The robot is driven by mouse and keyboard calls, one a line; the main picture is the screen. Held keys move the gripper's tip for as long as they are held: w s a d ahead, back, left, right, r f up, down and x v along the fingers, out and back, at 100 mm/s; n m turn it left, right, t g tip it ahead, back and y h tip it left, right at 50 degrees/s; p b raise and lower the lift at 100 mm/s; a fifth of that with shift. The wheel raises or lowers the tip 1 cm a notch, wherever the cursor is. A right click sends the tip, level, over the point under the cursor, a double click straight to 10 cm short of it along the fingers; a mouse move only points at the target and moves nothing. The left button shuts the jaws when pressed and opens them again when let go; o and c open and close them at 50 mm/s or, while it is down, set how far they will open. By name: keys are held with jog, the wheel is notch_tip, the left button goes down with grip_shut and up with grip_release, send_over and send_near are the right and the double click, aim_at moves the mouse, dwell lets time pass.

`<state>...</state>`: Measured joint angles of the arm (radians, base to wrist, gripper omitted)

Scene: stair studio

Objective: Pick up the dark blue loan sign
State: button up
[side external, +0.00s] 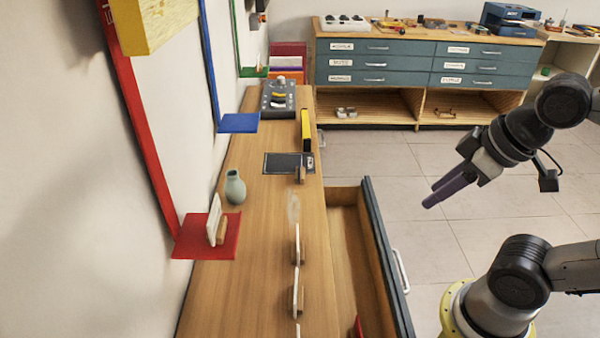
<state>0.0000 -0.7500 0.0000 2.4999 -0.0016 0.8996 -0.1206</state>
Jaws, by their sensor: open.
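I cannot pick out the dark blue loan sign for certain, as no lettering is legible on the bench. A flat dark panel (282,163) lies on the wooden bench, with a small upright piece on a wooden foot (300,175) at its right edge. Two thin white signs stand nearly edge-on nearer the camera, one (297,243) behind the other (295,292); their faces are hidden. My gripper (433,194), with purple fingers, is open and empty in the air to the right of the bench, touching nothing.
An open drawer (374,250) juts from the bench's right side, below and left of my gripper. A green vase (235,187) and a red shelf (228,245) holding a white card are on the left. A grey device (278,103) and yellow-and-black upright (305,130) stand farther back.

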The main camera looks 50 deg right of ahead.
jog(key=w+d+r+n+t+h, duration=0.1)
jog(key=w+d+r+n, duration=0.1)
jog(key=w+r+n, duration=0.5)
jog(key=w+d+r+n+h, duration=0.15)
jog(key=w+r+n, duration=0.25)
jog(key=w+n, duration=0.6)
jog(key=n+g, duration=0.4)
jog(key=n, duration=0.4)
send_over(300, 161)
jog(key=s+a, duration=0.1)
jog(key=a, duration=0.1)
jog(key=shift+h, duration=0.45)
notch_tip(300, 161, down, 28)
jog(key=shift+s+d+f, duration=0.15)
jog(key=shift+f, duration=0.05)
jog(key=shift+x, duration=3.15)
jog(key=shift+d+r, duration=0.1)
grip_shut()
